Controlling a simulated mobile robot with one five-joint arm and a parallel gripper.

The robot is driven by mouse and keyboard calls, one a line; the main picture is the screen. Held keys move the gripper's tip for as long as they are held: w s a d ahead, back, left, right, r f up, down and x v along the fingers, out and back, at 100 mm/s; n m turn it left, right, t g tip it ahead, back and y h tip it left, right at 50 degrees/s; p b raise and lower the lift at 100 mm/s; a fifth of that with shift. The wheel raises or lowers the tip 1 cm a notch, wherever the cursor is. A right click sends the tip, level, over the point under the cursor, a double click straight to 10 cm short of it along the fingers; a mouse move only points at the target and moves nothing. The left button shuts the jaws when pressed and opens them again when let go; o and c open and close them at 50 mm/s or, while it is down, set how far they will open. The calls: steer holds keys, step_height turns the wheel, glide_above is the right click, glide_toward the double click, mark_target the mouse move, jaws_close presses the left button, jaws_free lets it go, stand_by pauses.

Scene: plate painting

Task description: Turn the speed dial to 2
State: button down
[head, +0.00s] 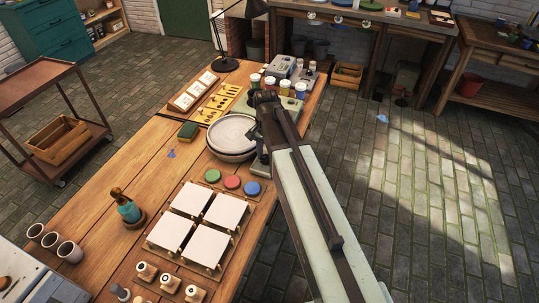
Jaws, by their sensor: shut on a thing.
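My gripper (261,161) is low beside the right edge of a round grey banding wheel (226,140) on the wooden workbench. It is shut on what seems to be the speed dial, though my arm and the gripper hide the dial. Its number marks and pointer cannot be read from here. The wheel's round top is pale and looks bare. My arm reaches in from the lower right, across the right edge of the bench.
Red, green and blue paint pots (232,182) and white square tiles (185,228) lie in front of the wheel. Lidded jars (270,83) stand behind my gripper. A green sponge (188,130) is left of the wheel. The bench's left middle is mostly clear.

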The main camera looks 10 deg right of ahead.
mark_target(267, 157)
steer(key=c, duration=1)
jaws_free()
steer(key=shift+d, duration=0.15)
step_height(267, 157, up, 8)
steer(key=p, duration=0.8)
steer(key=shift+f, duration=0.1)
